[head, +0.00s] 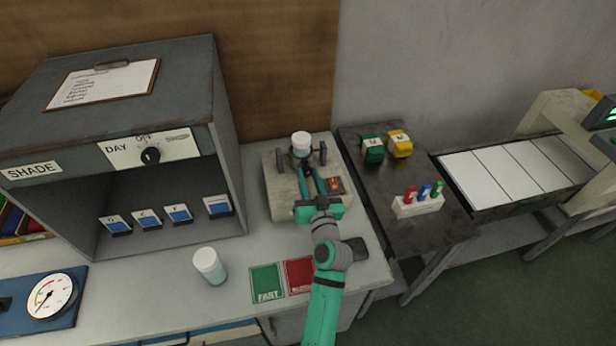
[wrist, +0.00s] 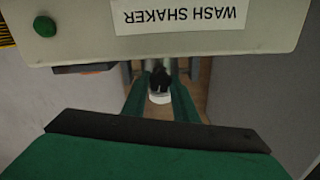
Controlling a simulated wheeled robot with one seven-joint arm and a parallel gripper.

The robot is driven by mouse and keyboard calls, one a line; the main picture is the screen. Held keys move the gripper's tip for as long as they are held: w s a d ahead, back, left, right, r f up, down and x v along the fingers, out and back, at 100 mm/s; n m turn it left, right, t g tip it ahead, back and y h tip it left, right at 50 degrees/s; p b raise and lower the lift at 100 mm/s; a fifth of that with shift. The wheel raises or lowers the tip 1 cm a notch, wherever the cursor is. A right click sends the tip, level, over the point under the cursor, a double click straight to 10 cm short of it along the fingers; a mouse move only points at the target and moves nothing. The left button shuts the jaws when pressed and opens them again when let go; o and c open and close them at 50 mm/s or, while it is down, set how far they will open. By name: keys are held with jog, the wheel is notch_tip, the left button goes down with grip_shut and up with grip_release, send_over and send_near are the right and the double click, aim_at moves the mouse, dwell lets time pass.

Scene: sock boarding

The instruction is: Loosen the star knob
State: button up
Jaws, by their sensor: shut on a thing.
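The wash shaker (head: 283,187) is a pale box on the bench, and its label reads upside down in the wrist view (wrist: 255,38). A white-capped jar (head: 301,139) stands upright at its far end between dark posts. The black star knob (wrist: 160,80) shows between my fingers in the wrist view, with a white part just beyond it. My gripper (head: 307,168), also seen in the wrist view (wrist: 160,92), reaches over the shaker and is shut on the star knob, one green finger each side.
A white-capped bottle (head: 209,265) stands at the bench front, left of the green FAST card (head: 267,283) and a red card (head: 300,274). The shade cabinet (head: 228,130) rises at left.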

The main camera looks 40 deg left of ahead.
jog(key=o, duration=1)
jog(key=shift+d, duration=0.1)
jog(key=shift+s, duration=0.1)
jog(key=v, duration=1)
jog(key=shift+s+d, duration=0.1)
jog(key=shift+d, duration=0.25)
jog(key=shift+s+a, duration=0.1)
jog(key=shift+a, duration=0.05)
